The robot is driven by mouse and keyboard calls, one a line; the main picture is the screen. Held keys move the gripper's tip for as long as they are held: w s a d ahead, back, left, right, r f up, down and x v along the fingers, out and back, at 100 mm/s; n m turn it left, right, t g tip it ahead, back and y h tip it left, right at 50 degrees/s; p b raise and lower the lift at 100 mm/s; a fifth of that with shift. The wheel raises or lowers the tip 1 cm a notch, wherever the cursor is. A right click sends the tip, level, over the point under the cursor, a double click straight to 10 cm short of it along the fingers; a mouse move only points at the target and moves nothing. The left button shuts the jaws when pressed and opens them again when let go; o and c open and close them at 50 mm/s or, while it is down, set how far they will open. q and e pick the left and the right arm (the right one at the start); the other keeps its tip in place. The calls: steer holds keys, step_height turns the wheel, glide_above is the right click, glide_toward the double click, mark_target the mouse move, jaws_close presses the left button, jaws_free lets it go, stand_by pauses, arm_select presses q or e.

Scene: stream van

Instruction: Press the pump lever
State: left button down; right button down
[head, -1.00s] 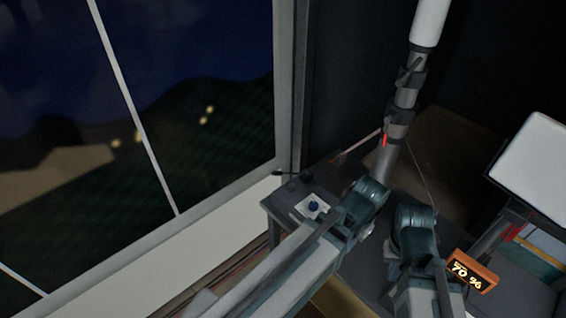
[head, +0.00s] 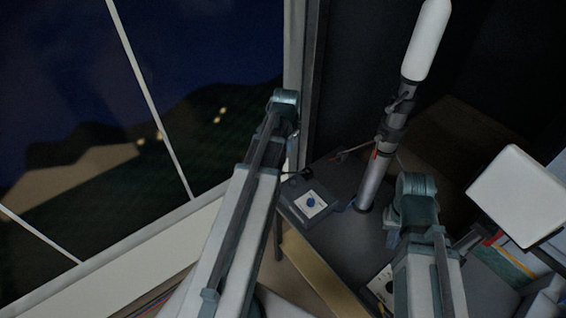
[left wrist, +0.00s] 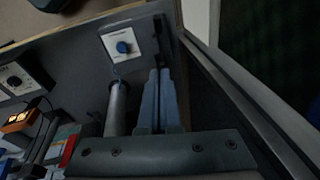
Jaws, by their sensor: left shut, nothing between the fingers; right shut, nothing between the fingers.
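A small dark lever-like part (head: 296,175) sits at the window-side edge of the grey control box in the head view; I take it for the pump lever. It also shows in the left wrist view (left wrist: 159,30) as a dark strip beside the blue knob. My left gripper (left wrist: 160,73) has its two fingers together and empty, tips just short of the lever part in the picture; I cannot tell whether they touch. In the head view its fingers are mostly hidden beyond my left wrist. My right arm points over the desk, its fingers hidden behind its wrist.
The blue knob (head: 310,202) is on a white panel of the box. The mast (head: 383,160) rises right of it, with a red mark. A white lamp panel (head: 522,195) is at the right. The window (head: 215,130) borders the left. An orange display (left wrist: 20,120) shows in the left wrist view.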

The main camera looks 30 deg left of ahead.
arm_select(q)
steer(key=shift+f, duration=0.2)
steer(key=b+x, duration=0.4)
steer(key=s+a+b+x, duration=0.1)
steer(key=b+x, duration=0.3)
steer(key=s+b+x, duration=0.1)
steer(key=b+x, duration=0.3)
steer(key=b, duration=0.1)
steer(key=shift+s+a+f, duration=0.1)
steer(key=shift+a+f, duration=0.1)
steer(key=shift+f, duration=0.25)
